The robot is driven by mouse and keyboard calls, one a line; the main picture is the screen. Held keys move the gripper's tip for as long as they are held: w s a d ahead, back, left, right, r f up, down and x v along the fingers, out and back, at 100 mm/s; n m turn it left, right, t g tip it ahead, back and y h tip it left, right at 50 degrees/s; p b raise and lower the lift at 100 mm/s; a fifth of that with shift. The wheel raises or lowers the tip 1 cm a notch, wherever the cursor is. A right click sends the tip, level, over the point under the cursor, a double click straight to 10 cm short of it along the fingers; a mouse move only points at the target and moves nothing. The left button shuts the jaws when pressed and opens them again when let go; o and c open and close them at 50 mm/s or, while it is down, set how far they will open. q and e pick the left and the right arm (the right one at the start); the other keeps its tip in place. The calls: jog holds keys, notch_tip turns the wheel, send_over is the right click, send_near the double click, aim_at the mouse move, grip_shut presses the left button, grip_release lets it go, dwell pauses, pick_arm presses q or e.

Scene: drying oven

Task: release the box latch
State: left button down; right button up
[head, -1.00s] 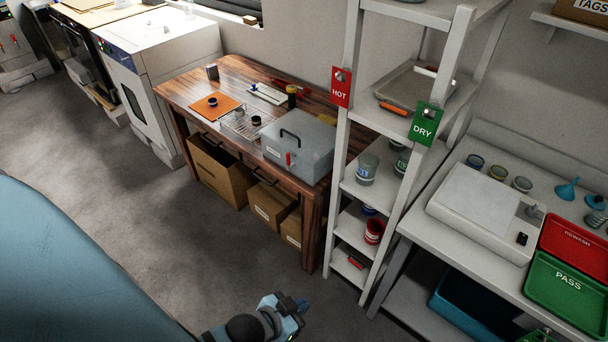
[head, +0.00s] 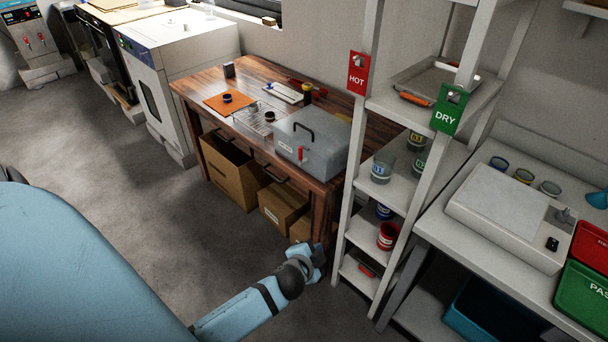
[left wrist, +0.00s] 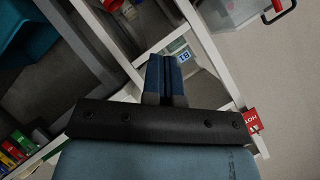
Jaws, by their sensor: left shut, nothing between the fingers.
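The grey box (head: 318,158) stands on the wooden table, with a black carry handle on top and a red latch (head: 300,153) on its front face. Part of the box (left wrist: 236,12) also shows at the top right of the left wrist view, with a red piece and black handle at its edge. My left gripper (head: 319,254) is in front of the table's near right leg, below and apart from the box. Its blue fingers (left wrist: 166,66) are shut and empty in the left wrist view. My right gripper is not in view.
The white shelf rack (head: 352,205) with glass jars stands just right of my left gripper. The wooden table (head: 232,75) also holds an orange mat (head: 222,108) and a wire rack. Cardboard boxes (head: 228,168) sit beneath it. The floor left of the table is clear.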

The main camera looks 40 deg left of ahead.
pick_arm(q)
jog(key=w+a+r+m+y+b, duration=0.1)
jog(key=w+a+r+y+b, duration=0.1)
jog(key=w+a, duration=0.4)
jog(key=w+a+r+m+t+y+b, duration=0.1)
jog(key=w+a+r+y+b, duration=0.1)
jog(key=w+a+y+b, duration=0.2)
jog(key=w+a+y, duration=0.2)
jog(key=w, duration=0.2)
jog(key=shift+w+r+t+y+b, duration=0.25)
jog(key=shift+w+t+y+b, duration=0.05)
jog(key=shift+w+y+b, duration=0.1)
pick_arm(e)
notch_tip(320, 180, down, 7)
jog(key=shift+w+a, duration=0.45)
pick_arm(q)
jog(key=shift+s, duration=0.1)
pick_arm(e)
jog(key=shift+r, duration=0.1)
